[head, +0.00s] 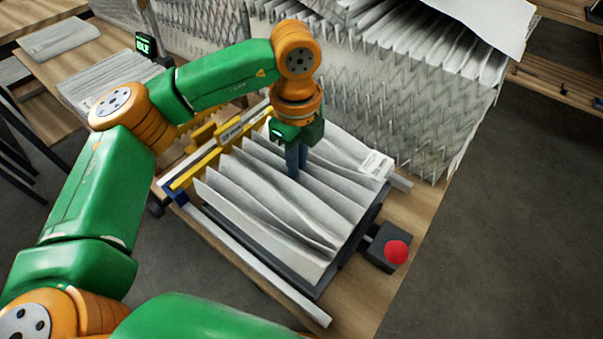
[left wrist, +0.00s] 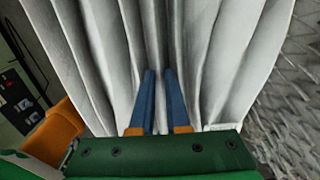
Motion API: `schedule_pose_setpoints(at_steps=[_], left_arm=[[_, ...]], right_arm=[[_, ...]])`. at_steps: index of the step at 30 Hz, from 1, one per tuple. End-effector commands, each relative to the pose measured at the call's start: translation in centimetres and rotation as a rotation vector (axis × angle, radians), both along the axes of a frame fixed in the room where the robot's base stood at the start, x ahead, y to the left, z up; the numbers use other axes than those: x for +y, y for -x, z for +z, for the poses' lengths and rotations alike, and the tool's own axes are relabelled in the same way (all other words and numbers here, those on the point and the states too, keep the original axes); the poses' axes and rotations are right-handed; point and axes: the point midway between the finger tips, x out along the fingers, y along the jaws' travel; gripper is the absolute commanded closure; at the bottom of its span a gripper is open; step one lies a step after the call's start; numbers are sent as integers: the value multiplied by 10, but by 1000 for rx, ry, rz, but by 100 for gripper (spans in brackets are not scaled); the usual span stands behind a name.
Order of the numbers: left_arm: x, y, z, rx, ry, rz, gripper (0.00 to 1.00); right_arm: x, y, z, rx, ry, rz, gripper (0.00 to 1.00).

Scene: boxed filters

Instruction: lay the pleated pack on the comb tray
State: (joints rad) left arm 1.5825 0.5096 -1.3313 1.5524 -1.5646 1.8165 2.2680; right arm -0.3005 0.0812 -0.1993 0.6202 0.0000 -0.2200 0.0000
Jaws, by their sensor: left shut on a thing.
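The white pleated pack (head: 270,205) is over a dark tray, likely the comb tray (head: 346,250), on the wooden table. Its folds stand up in ridges, and a white label (head: 376,165) sits at its far right edge. My left gripper (head: 297,172) reaches down from above and is shut on a fold near the pack's middle. In the left wrist view, the blue fingers of the left gripper (left wrist: 160,75) point into the folds of the pleated pack (left wrist: 215,50). The pack covers most of the tray, and I cannot tell whether it rests fully on it. My right gripper is not in view.
A yellow toothed bar (head: 205,150) stands along the tray's left side. A red push button (head: 396,251) on a dark box is at the right. Big stacks of pleated material (head: 410,110) stand behind. A metal rail (head: 255,265) runs along the front.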

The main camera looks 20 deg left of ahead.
Motion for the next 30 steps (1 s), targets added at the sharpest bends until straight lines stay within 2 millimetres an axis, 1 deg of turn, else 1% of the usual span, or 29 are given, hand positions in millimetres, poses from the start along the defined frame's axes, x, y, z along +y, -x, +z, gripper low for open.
schedule_pose_setpoints(at_steps=[1, 5, 7, 15, 18, 30], left_arm=[[0, 0, -10, 0, 0, 0, 100], [0, 0, -12, 0, 0, 0, 100], [0, 0, -17, 1, 0, 0, 100], [0, 0, -53, 1, 1, -1, 100], [0, 0, -61, 1, 0, 0, 100], [0, 0, -62, 0, 0, 0, 100]], right_arm=[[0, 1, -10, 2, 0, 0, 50], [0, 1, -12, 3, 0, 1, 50], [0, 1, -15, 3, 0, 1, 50], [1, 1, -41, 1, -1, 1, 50], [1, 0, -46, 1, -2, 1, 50], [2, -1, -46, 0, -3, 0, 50]])
